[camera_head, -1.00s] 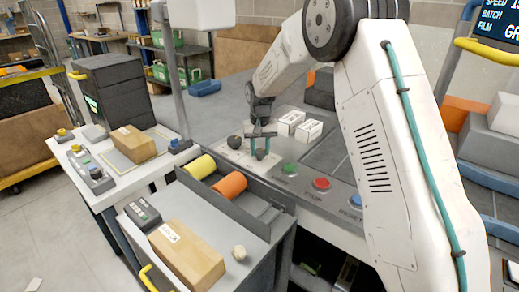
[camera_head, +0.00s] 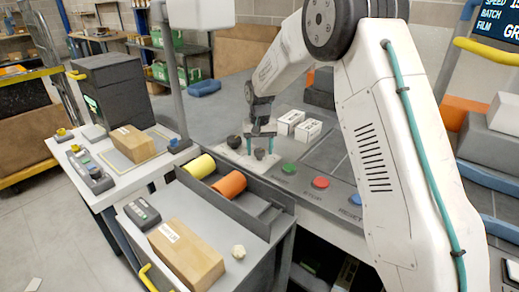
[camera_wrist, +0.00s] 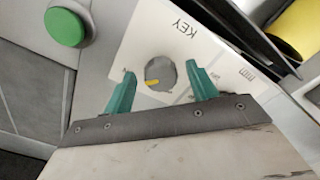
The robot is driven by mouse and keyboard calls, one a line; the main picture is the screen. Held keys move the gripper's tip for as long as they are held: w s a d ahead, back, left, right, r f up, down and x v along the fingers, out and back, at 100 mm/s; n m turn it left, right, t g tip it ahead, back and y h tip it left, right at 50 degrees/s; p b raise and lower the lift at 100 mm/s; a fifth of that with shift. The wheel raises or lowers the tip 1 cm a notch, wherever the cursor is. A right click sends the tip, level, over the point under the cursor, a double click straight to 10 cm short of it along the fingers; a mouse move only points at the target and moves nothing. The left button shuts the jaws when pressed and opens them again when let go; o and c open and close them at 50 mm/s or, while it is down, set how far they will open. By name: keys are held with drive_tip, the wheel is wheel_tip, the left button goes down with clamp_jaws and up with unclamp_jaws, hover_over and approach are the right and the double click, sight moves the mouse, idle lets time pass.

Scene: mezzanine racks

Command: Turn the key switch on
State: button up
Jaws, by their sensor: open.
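The key switch (camera_wrist: 160,73) is a round grey knob with a yellow pointer mark, on a white plate lettered KEY. In the wrist view the pointer lies towards the knob's lower left edge. In the head view the knob (camera_head: 259,153) is small and dark, on the console below my gripper. My gripper (camera_wrist: 160,85) is open and empty, its two teal fingers to the left and right of the knob in the wrist view, with visible gaps. My gripper (camera_head: 260,146) also shows in the head view. Whether the fingers reach down to knob height cannot be told.
A second dark knob (camera_head: 234,141) stands just left of the switch. Green (camera_head: 289,169), red (camera_head: 320,182) and blue RESET (camera_head: 356,199) buttons lie to the right. White boxes (camera_head: 300,124) stand behind. Yellow (camera_head: 199,167) and orange (camera_head: 229,184) rolls lie in front.

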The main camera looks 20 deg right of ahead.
sight(260, 150)
wheel_tip(260, 150, up, 8)
drive_tip(key=shift+f, duration=0.15)
idle(0.5)
drive_tip(key=s+d+r, duration=0.1)
drive_tip(key=s+r, duration=0.2)
drive_tip(key=s, duration=1.2)
drive_tip(key=s+d+r+n+t, duration=0.1)
drive_tip(key=s+r, duration=0.3)
drive_tip(key=s, duration=1.1)
drive_tip(key=s+d+r+n, duration=0.1)
drive_tip(key=s+r, duration=0.3)
drive_tip(key=s, duration=1.2)
